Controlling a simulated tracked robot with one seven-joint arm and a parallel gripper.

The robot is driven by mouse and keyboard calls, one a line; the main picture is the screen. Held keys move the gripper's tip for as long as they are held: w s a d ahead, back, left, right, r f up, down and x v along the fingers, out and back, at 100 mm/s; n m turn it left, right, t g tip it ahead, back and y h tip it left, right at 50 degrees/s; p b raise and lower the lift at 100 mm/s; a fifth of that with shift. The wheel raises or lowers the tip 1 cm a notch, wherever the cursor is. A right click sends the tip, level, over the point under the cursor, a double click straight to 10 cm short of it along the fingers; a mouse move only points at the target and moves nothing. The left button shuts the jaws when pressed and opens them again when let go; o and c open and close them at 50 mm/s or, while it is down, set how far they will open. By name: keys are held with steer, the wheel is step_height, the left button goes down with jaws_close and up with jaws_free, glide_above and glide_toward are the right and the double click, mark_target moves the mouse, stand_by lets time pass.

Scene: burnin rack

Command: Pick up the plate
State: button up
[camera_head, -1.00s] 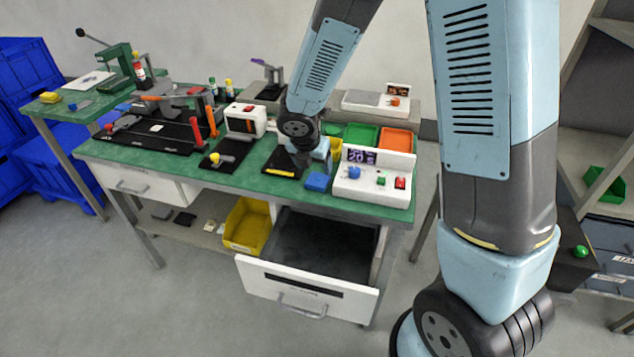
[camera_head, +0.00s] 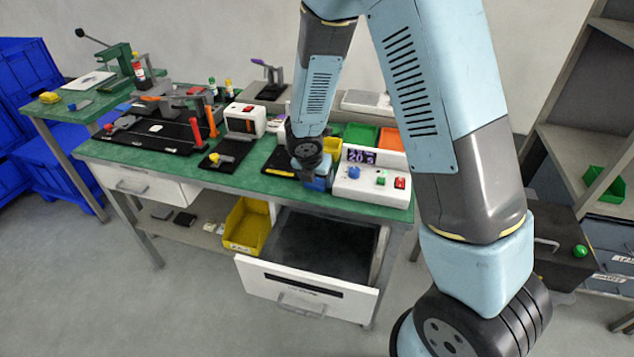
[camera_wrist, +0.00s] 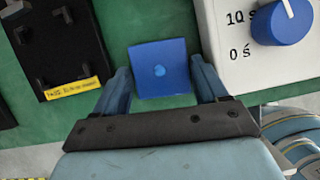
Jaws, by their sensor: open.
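A flat blue square plate (camera_wrist: 160,68) with a small round knob lies on the green bench top, between a black fixture and a white control box. In the wrist view my gripper (camera_wrist: 159,66) is open, with one finger on each side of the plate and gaps between. The plate does not look held. In the head view my gripper (camera_head: 317,182) is low over the bench and covers most or all of the plate.
The white control box (camera_head: 370,187) with a blue knob stands close on the right. A black fixture (camera_wrist: 60,45) with a yellow label is close on the left. Below, a drawer (camera_head: 306,290) is pulled open beside a yellow bin (camera_head: 246,226).

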steer(key=c, duration=0.7)
